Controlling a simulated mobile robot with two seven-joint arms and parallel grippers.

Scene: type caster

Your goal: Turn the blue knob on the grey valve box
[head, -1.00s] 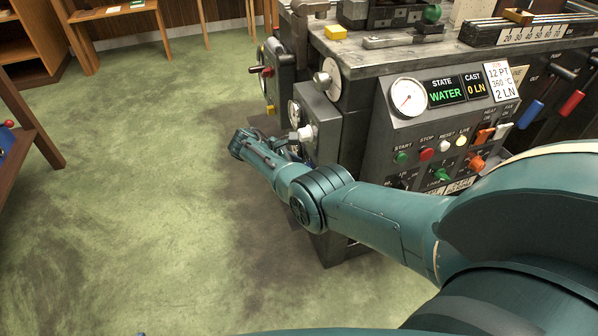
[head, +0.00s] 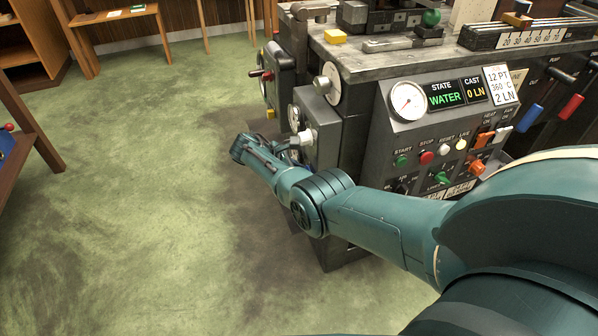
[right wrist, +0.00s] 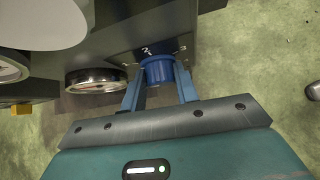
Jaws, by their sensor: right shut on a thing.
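The blue knob (right wrist: 158,70) sticks out of the grey valve box (right wrist: 205,32) in the right wrist view. White marks, among them a 2 and a 3, show on the box face around the knob. My right gripper (right wrist: 159,84) has one blue finger on each side of the knob and is shut on it. In the head view my right arm reaches across to the machine's left side, and I cannot make out the blue knob there. My left gripper is in neither view.
A control panel (head: 397,130) with a gauge, displays and coloured buttons faces me on the machine. Round metal-rimmed gauges (right wrist: 95,80) sit close left of the gripper in the wrist view. Green floor (head: 140,220) lies open to the left, with wooden furniture beyond.

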